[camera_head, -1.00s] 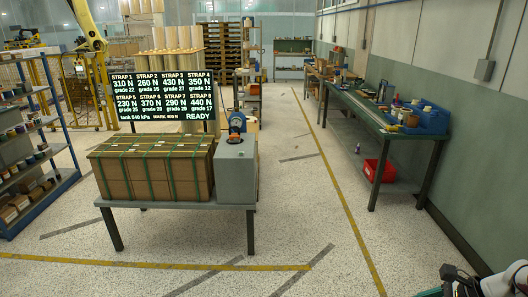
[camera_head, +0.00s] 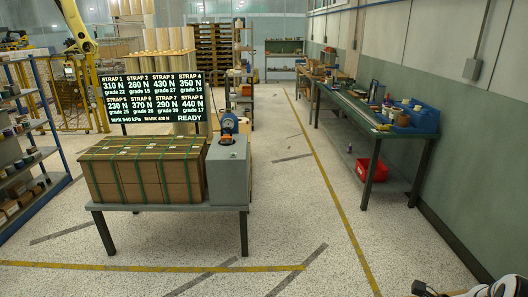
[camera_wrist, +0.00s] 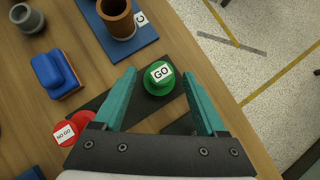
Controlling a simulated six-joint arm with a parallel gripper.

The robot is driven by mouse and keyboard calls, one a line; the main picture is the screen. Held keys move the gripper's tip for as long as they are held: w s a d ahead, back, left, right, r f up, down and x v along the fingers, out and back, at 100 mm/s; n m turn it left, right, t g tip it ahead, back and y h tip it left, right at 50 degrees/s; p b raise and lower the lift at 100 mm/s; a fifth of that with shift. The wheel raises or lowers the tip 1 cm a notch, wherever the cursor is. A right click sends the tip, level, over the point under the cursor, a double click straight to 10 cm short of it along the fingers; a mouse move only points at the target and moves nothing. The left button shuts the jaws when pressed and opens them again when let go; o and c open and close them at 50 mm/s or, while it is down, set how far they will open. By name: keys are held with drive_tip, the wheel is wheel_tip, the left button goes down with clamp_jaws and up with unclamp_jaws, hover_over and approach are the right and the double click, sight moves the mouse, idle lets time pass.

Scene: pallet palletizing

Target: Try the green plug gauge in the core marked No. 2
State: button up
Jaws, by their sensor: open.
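The green plug gauge (camera_wrist: 158,88), with a white GO label on top, stands on a dark strip on the wooden top in the wrist view. My gripper (camera_wrist: 158,73) is open, with one teal finger on each side of the green gauge. No grip on it shows. A brown hollow core (camera_wrist: 116,18) stands on a blue board (camera_wrist: 142,42) at the top, beside a label partly readable as C. No core marked No. 2 can be read in either view.
A red NO GO gauge (camera_wrist: 84,122) lies near the left finger. A blue block (camera_wrist: 54,74) and a grey cup (camera_wrist: 27,18) are at left. In the head view, boxes (camera_head: 140,175) and a grey cabinet (camera_head: 228,172) stand on a table; a green bench (camera_head: 405,130) runs along the right wall.

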clamp_jaws()
drive_tip(key=shift+r, duration=1.75)
